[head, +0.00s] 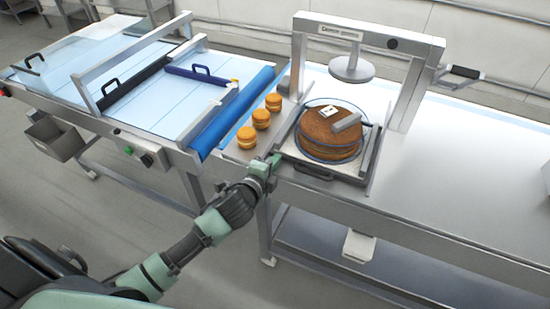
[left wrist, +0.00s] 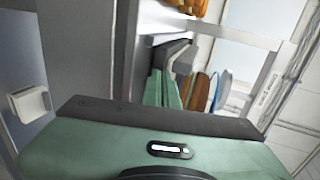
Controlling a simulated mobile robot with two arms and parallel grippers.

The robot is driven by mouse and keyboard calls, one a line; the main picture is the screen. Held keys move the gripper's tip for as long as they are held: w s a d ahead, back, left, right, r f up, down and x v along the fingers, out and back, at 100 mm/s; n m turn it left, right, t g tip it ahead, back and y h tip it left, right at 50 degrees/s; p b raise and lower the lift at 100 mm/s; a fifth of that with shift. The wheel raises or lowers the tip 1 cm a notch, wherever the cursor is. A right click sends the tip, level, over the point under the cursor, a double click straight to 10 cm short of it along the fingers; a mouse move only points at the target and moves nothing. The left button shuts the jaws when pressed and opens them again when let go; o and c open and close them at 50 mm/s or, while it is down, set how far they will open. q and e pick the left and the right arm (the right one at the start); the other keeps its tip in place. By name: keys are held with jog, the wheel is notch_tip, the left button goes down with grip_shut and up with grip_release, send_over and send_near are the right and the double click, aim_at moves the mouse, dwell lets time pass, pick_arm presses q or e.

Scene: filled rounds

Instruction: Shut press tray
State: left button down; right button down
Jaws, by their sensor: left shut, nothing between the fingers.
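The press tray (head: 348,177) is a flat metal tray with a dark handle (head: 313,173) on its front edge. It sits forward of the press, near the table's front edge. A stack of brown round layers (head: 330,132) lies on it, with a clear ring around it and a small white tag and grey block on top. The press's round plate (head: 352,68) hangs behind the stack in the picture. My left gripper (head: 273,161) is shut and empty at the tray's front left corner, left of the handle. Its green fingers also show in the left wrist view (left wrist: 165,90). My right gripper is out of view.
Three orange-brown filled rounds (head: 261,118) stand in a row left of the tray. A conveyor with a blue roller (head: 232,112) is further left. The press frame (head: 298,60) has a side lever (head: 465,73).

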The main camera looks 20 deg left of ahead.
aim_at(280, 151)
pick_arm(q)
jog(key=shift+w, duration=0.1)
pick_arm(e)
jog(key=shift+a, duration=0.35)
pick_arm(q)
jog(key=w, duration=0.5)
jog(key=shift+b, duration=0.3)
jog(key=shift+w, duration=0.1)
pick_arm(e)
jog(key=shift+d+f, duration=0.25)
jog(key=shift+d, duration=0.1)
pick_arm(q)
jog(key=shift+s, duration=0.2)
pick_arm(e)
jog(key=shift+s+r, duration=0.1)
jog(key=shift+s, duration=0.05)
